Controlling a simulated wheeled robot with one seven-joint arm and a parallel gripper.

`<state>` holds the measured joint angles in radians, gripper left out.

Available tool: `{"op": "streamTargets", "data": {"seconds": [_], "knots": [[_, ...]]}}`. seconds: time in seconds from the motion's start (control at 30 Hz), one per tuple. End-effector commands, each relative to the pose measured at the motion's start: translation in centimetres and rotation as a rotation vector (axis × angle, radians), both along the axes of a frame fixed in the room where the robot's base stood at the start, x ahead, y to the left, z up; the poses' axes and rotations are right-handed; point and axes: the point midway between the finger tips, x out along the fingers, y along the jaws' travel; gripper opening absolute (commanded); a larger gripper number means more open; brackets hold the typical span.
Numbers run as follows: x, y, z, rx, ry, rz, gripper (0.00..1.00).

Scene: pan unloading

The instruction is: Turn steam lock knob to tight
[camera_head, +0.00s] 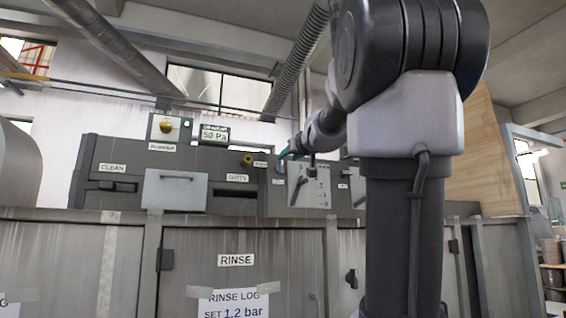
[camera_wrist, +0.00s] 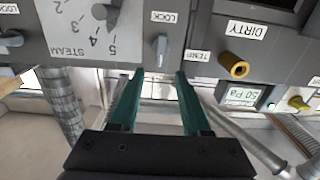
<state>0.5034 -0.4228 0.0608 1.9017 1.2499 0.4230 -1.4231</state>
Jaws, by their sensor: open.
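A small grey lock knob (camera_wrist: 161,48) under a LOCK label (camera_wrist: 164,17) shows in the wrist view, beside the STEAM dial plate (camera_wrist: 75,25). The wrist picture is upside down. My gripper (camera_wrist: 160,74) has two teal fingers, open and empty, their tips in line with either side of this knob. I cannot tell whether they touch it. No tight mark is readable. In the head view my gripper (camera_head: 288,153) is small at the top of the steam panel (camera_head: 318,187), and my arm covers part of the panel's right side.
A second lock knob (camera_wrist: 10,41) is on the dial's other side. A yellow-brown TEMP knob (camera_wrist: 234,67) and a pressure display (camera_wrist: 243,93) reading 50 Pa are nearby. The RINSE cabinet door (camera_head: 235,280) is below. A grey flap (camera_head: 175,189) is at the left.

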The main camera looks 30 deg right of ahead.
Motion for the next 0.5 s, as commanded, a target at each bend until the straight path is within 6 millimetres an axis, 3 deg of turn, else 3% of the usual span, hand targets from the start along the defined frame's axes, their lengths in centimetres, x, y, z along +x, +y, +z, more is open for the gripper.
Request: {"op": "streamTargets", "data": {"seconds": [0.2,0.5], "knots": [[3.9,-0.4,-0.1,0.001,0.002,0.001,0.47],[5.7,-0.5,0.0,0.000,0.001,0.000,0.47]]}}
